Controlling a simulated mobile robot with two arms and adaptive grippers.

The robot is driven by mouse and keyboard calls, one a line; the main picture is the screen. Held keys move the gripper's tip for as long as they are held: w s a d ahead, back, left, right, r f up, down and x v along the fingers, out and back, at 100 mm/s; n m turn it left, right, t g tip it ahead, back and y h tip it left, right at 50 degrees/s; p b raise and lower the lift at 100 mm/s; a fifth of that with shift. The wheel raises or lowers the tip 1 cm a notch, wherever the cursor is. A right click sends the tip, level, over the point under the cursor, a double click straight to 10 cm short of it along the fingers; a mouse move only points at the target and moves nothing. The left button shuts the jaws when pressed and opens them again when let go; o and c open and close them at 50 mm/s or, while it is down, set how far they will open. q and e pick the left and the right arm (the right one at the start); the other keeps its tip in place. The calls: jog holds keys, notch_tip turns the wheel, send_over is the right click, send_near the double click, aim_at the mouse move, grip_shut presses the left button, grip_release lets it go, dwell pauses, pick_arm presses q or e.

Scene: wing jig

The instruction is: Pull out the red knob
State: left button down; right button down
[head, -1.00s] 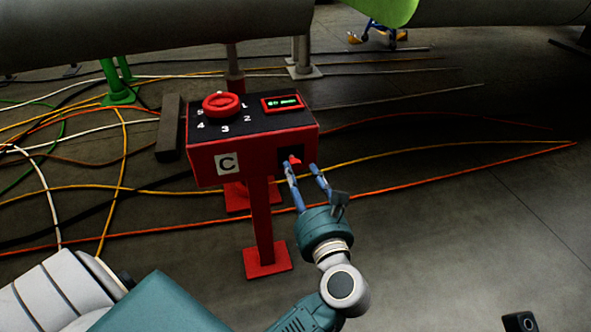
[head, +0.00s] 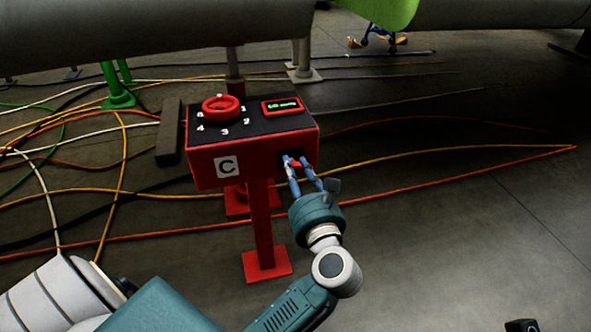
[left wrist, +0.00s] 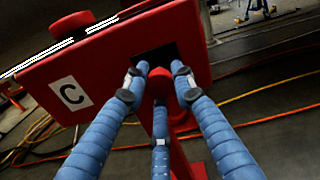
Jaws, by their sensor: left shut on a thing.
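The small red knob (head: 296,164) is on the front face of the red control box (head: 205,164), at a dark square at its right end. My left gripper (head: 297,161) is shut on this knob, with its blue fingers around it and their tips at the dark square. In the left wrist view the rounded red knob (left wrist: 158,80) shows between the blue fingers, which partly hide it. Whether it stands out from its seat cannot be told.
A red dial (head: 221,107) with numbers and a lit green display (head: 283,105) are on the box's top. The box stands on a red post (head: 261,225). Coloured cables (head: 100,190) lie over the floor. The floor at right is mostly open.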

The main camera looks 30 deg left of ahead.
aim_at(296, 172)
pick_arm(q)
jog(key=shift+s+d+f, duration=0.2)
jog(key=shift+d+f, duration=0.05)
jog(key=shift+d, duration=0.1)
jog(key=v, duration=0.2)
jog(key=shift+s+d, duration=0.25)
jog(key=c, duration=1.9)
grip_release()
jog(key=o, duration=0.4)
jog(key=shift+o, duration=0.5)
jog(key=shift+r, duration=0.1)
